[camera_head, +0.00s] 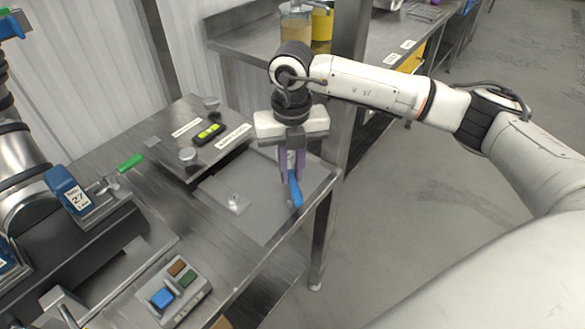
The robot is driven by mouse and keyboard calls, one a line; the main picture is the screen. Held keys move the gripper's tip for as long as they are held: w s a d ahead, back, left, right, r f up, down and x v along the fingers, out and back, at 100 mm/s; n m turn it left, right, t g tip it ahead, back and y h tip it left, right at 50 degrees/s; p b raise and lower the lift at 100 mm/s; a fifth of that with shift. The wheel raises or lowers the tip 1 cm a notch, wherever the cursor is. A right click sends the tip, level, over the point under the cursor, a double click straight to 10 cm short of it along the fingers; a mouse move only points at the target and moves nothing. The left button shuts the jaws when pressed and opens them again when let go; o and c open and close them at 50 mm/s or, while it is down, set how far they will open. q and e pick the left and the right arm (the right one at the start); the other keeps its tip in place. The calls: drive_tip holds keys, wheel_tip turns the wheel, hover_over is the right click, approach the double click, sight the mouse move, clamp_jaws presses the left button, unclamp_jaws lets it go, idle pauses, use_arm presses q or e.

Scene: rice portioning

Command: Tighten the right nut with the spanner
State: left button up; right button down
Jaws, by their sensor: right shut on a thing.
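My right gripper (291,178) points down over the right part of the grey mat and is shut on a blue-handled tool (295,193). The handle hangs at a slant below the fingers. I take it for the spanner, but its head is hidden or too small to make out. Two round metal knobs, possibly the nuts, sit on a raised dark plate to the left, one near its front (188,154) and one near its back (211,103). The gripper is apart from both. I cannot tell which is the right nut. My left gripper is not in view.
A black level with a yellow-green vial (208,133) lies between two white labels on the plate (172,152). A green handle (130,162) and a button box (172,291) are at left. A small clear item (235,203) lies on the mat (262,225). A post stands right.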

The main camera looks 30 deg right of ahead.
drive_tip(key=shift+s+d+n+b, duration=0.2)
drive_tip(key=shift+d+n+b, duration=0.5)
drive_tip(key=shift+d+n, duration=1)
drive_tip(key=shift+a, duration=0.2)
drive_tip(key=shift+r+p, duration=0.7)
drive_tip(key=shift+r, duration=0.45)
drive_tip(key=shift+r, duration=0.1)
drive_tip(key=shift+r+p, duration=0.45)
drive_tip(key=shift+r, duration=1.45)
